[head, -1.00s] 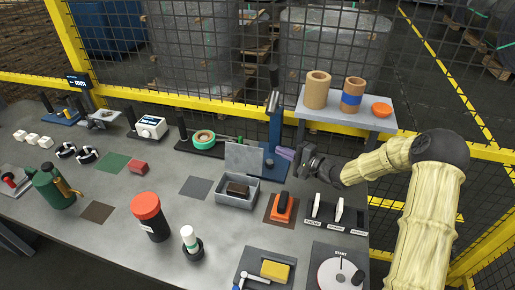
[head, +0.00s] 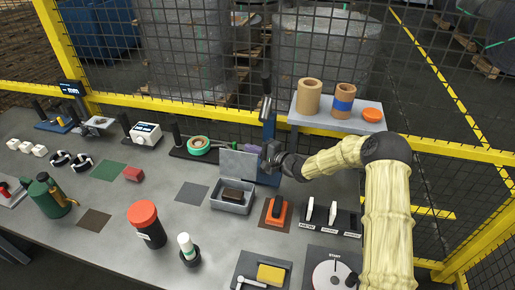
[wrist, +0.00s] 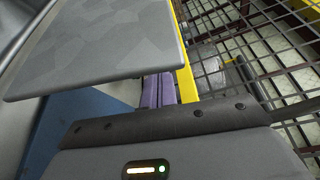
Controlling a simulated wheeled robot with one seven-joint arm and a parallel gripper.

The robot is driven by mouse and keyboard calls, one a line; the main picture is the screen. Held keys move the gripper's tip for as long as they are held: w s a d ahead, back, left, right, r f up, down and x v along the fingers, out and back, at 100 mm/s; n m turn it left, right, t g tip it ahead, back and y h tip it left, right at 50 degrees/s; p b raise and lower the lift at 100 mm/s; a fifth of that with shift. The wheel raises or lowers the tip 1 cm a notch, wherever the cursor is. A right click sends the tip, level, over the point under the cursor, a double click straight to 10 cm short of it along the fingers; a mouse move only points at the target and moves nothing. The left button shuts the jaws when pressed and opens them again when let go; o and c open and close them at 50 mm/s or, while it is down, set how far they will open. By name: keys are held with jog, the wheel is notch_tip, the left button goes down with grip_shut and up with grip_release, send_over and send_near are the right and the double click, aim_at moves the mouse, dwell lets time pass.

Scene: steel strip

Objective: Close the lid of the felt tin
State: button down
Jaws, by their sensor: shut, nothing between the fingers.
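The felt tin (head: 231,206) is a grey open box on the bench with a dark brown felt block (head: 234,194) inside. Its lid (head: 238,164) stands raised, near upright, at the back edge. My gripper (head: 270,158) is shut and empty, just right of the lid's upper part and slightly behind it. In the wrist view the lid (wrist: 100,45) fills the upper left as a grey plate, close to my gripper. I cannot tell whether my gripper touches the lid. The fingertips are not clear in the wrist view.
A blue post (head: 267,120) stands just behind my gripper, near purple pieces (wrist: 160,90). A raised shelf (head: 325,123) with rolls stands behind.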

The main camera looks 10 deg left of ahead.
aim_at(239, 162)
jog(key=s, duration=0.2)
jog(key=shift+s+a+r+p, duration=0.1)
jog(key=shift+s+r+p, duration=0.25)
jog(key=shift+s+r, duration=0.05)
dwell(0.4)
